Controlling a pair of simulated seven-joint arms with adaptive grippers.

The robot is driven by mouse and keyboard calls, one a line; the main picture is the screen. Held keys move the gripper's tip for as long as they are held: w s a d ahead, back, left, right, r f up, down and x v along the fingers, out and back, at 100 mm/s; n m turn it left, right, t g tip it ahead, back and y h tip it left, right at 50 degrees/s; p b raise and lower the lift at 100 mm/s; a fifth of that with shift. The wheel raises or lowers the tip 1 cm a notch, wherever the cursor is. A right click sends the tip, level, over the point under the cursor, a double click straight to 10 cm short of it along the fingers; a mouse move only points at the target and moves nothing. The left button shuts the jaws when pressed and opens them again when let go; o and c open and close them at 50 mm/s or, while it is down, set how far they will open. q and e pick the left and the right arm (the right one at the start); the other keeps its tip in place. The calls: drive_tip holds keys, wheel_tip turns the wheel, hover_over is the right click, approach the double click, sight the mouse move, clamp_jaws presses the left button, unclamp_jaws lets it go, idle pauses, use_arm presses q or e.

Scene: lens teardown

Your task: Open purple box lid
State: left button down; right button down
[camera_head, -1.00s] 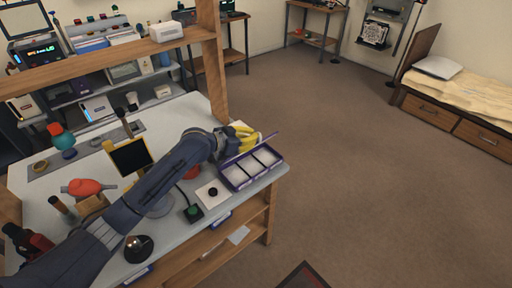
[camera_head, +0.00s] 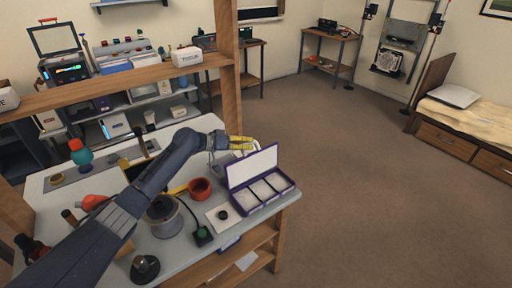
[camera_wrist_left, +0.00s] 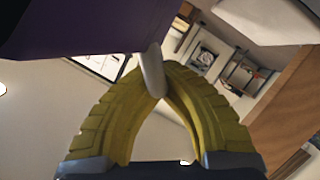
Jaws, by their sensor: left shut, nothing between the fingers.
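The purple box (camera_head: 268,204) stands near the right end of the workbench, with several white compartments facing up. Its lid (camera_head: 252,166) stands raised along the far edge, white inner face showing. My left gripper (camera_head: 246,144), with yellow fingers, is just behind the lid's upper left part. In the left wrist view the yellow fingers (camera_wrist_left: 158,85) meet at their tips and look empty. A purple surface, apparently the outside of the lid (camera_wrist_left: 90,25), lies close ahead at upper left; I cannot tell whether the fingers touch it. My right gripper is out of view.
A white pad with a black knob (camera_head: 223,215), a green button (camera_head: 204,232), a red round dish (camera_head: 200,189) and a grey pot (camera_head: 164,216) stand left of the box. A wooden post (camera_head: 229,75) rises behind. The floor to the right is clear.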

use_arm(q)
drive_tip(key=shift+w+a+f, duration=0.2)
drive_tip(key=shift+w+a, duration=0.25)
idle(0.3)
drive_tip(key=c, duration=1.4)
unclamp_jaws()
drive_tip(key=shift+o, duration=0.2)
wheel_tip(320, 180, up, 10)
